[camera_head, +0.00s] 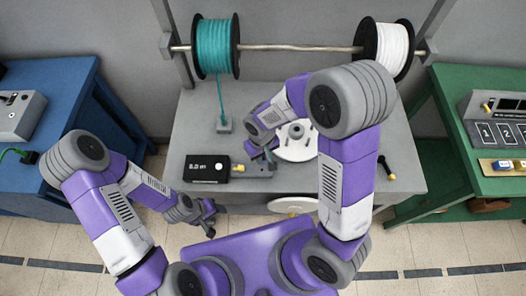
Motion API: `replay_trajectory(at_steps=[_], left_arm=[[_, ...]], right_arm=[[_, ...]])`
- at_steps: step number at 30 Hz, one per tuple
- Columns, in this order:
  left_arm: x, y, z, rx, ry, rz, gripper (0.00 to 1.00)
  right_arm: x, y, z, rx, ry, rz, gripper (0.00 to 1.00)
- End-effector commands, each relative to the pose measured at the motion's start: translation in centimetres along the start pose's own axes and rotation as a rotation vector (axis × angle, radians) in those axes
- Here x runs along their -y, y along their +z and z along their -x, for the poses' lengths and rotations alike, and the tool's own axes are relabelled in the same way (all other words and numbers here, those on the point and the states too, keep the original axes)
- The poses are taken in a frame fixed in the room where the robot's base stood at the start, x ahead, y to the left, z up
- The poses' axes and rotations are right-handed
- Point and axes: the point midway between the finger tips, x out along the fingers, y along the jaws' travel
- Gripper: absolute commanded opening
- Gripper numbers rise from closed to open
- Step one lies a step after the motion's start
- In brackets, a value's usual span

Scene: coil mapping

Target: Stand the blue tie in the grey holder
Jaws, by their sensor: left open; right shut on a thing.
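My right gripper (264,158) is over the grey table, just right of the black box, with its fingers pointing down. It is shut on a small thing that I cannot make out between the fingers. I cannot pick out the blue tie for sure. A flat grey piece (258,171) lies at the right end of the black box, under the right gripper; I cannot tell whether it is the grey holder. My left gripper (208,216) is open and empty in front of the table's front left edge.
The grey table (345,185) bears a black box (207,168), a white disc (296,150) and a small grey block (224,125) with teal cord. Teal (213,48) and white (392,50) spools hang behind. A blue table (60,75) stands left, a green table (455,85) right.

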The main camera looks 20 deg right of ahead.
Motion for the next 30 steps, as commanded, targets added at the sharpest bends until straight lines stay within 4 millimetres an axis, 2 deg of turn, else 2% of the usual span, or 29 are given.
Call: replay_trajectory(at_steps=[8,18,30], left_arm=[[0.5,-0.1,-1.3,0.000,0.000,0.000,0.52],[1.4,-0.2,-3.7,0.000,0.000,0.000,0.52],[1.4,-0.2,-3.7,-0.001,0.000,0.000,0.52]], right_arm=[[0.0,0.0,-1.7,-0.001,0.000,-0.001,0.00],[-0.1,0.0,-5.1,0.001,0.000,-0.002,0.00],[0.0,0.0,-5.0,-0.001,0.000,-0.001,0.00]])
